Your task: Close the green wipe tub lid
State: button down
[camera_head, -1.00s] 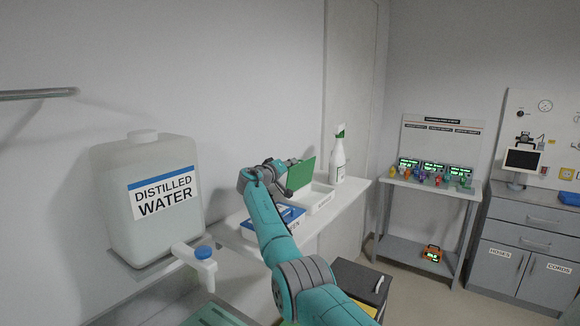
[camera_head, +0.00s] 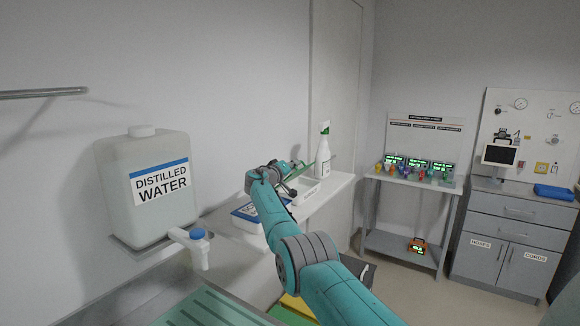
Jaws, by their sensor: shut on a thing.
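The green lid (camera_head: 321,156) of the wipe tub stands tilted up above its tub, seen nearly edge-on. The white tub (camera_head: 309,192) sits on the white counter, partly hidden by my arm. My gripper (camera_head: 296,180) is at the lid's lower left side and is shut on it; the fingertips are small and partly hidden by my wrist.
A tub with a blue lid (camera_head: 248,211) stands just left of my gripper, partly behind my arm. A distilled water jug (camera_head: 150,190) with a tap is at the left.

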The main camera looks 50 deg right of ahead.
jog(key=shift+s+f, duration=0.25)
jog(key=shift+f, duration=0.05)
dwell(0.5)
jog(key=c, duration=1.2)
grip_release()
jog(key=shift+c, duration=0.2)
jog(key=shift+r, duration=0.1)
notch_tip(320, 180, up, 10)
